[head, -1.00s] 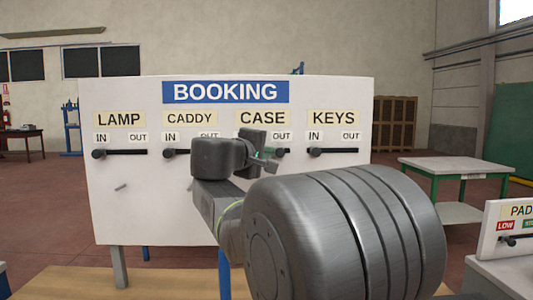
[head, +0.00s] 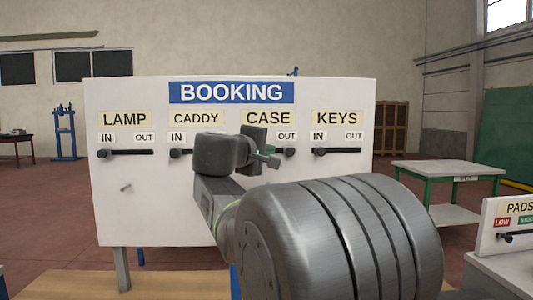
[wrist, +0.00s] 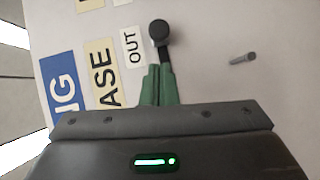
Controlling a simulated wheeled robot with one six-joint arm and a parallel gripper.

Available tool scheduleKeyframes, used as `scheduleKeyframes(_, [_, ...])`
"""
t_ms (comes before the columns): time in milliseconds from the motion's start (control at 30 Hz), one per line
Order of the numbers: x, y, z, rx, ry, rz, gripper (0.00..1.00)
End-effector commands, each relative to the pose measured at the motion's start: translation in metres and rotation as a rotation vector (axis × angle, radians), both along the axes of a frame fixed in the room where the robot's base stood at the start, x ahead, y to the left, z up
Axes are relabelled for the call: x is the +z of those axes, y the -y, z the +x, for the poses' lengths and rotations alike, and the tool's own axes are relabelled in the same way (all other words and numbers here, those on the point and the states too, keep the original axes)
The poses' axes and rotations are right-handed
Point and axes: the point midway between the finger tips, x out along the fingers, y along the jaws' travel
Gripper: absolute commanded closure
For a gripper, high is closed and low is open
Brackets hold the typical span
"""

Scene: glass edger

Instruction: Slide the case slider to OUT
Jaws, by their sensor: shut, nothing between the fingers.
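The case slider's black knob (head: 290,152) is at the right end of its slot, under the OUT label (head: 287,136) below the CASE label. In the wrist view the knob (wrist: 159,30) is beside the OUT label (wrist: 132,46), with a short piece of dark slot (wrist: 165,57) between it and my fingers. My gripper (head: 271,158) is shut and empty, in front of the slot on the left side of the knob. Its green fingertips (wrist: 159,70) appear apart from the knob. My gripper hides the IN end of this slider.
The BOOKING board (head: 106,220) also has LAMP (head: 103,154), CADDY (head: 175,153) and KEYS (head: 317,151) sliders, whose knobs are at the left ends. A grey peg (wrist: 243,59) sticks out of the board. A green-legged table (head: 450,167) stands at right.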

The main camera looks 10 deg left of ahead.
Motion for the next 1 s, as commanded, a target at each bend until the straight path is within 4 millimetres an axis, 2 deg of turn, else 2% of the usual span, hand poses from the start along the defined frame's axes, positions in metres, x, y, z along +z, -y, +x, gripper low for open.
scheduleKeyframes(600, [0.010,-0.028,-0.081,0.007,0.002,0.001,1.00])
scheduleKeyframes(800, [0.011,-0.031,-0.093,0.004,0.001,0.000,1.00])
scheduleKeyframes(1000, [0.011,-0.032,-0.095,0.002,0.001,0.000,1.00])
